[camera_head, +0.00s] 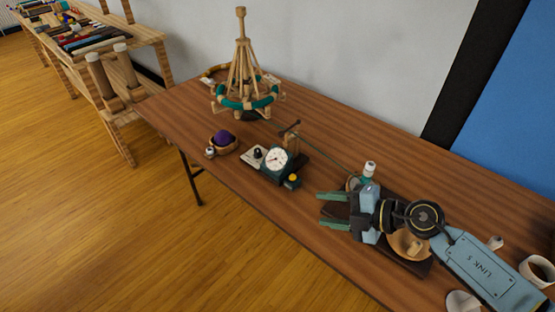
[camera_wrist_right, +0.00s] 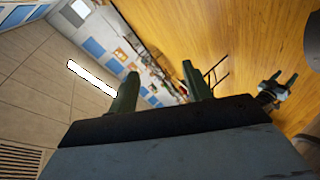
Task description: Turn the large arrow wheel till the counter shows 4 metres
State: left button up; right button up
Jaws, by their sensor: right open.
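A small dark device with a round white dial (camera_head: 278,159) stands on the table. Its dial is too small to read. A green strand runs from beside it toward a dark board (camera_head: 414,268) at the right. A round wooden wheel (camera_head: 400,247) on that board is partly hidden behind my right arm; I see no arrow on it. My right gripper (camera_head: 319,209) is open and empty above the table's front part, left of the wheel, its fingers pointing left. The right wrist view shows its two fingers (camera_wrist_right: 160,88) apart. My left gripper (camera_wrist_right: 281,82) appears there with fingers apart.
A wooden chandelier-like frame with a teal ring (camera_head: 243,92) stands at the back left of the table. A bowl with a purple ball (camera_head: 223,138) is left of the dial. A white-capped spool (camera_head: 369,169) stands behind my gripper. White rolls (camera_head: 537,270) lie at the right.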

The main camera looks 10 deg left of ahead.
jog(key=w+d+f+n+g+h, duration=0.1)
jog(key=d+f+h, duration=0.2)
jog(key=d, duration=0.2)
jog(key=d+f+g+h, duration=0.2)
jog(key=d+f+h, duration=0.1)
jog(key=d, duration=0.3)
jog(key=m+g+h, duration=0.1)
jog(key=h, duration=0.6)
send_over(418, 244)
jog(key=shift+d+f, duration=0.1)
jog(key=shift+f, duration=0.2)
notch_tip(418, 244, down, 9)
jog(key=b, duration=0.7)
jog(key=shift+b, duration=0.3)
jog(key=shift+r, duration=0.1)
